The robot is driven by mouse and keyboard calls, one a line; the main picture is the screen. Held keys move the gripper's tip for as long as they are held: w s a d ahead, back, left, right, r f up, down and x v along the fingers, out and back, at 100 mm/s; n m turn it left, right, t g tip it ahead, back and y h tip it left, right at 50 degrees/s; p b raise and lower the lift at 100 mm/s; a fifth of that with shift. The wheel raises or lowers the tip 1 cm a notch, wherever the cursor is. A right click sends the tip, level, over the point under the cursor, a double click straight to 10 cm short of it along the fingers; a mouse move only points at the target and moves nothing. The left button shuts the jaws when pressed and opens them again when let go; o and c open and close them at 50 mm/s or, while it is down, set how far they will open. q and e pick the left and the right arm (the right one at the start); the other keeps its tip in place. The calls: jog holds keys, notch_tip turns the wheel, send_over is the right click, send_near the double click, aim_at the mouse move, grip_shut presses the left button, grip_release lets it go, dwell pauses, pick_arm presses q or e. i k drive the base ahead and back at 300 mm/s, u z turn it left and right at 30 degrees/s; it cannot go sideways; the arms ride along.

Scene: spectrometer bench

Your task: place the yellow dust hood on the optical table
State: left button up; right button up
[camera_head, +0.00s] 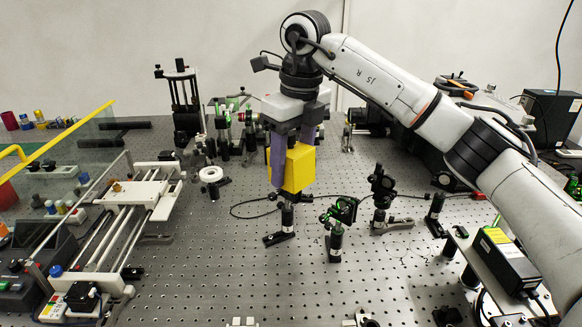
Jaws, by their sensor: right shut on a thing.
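The yellow dust hood (300,168) is a small box-like block in the middle of the head view. My right gripper (290,160) points down and is shut on it, with one purple-grey finger to its left and the other behind its upper right. The hood appears above a dark post mount (287,218) that stands on the optical table (200,280); I cannot tell whether the two touch. The table is a grey perforated plate filling the lower view. My left gripper is not in view.
A white linear stage (130,205) with rails stands at left, beside a clear panel with a yellow edge (70,130). Mounted optics (337,225) stand right of the hood, with a loose black cable. A black and yellow box (505,255) is at right. The front middle is mostly clear.

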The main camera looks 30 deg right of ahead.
aim_at(216, 304)
jog(key=k, duration=0.9)
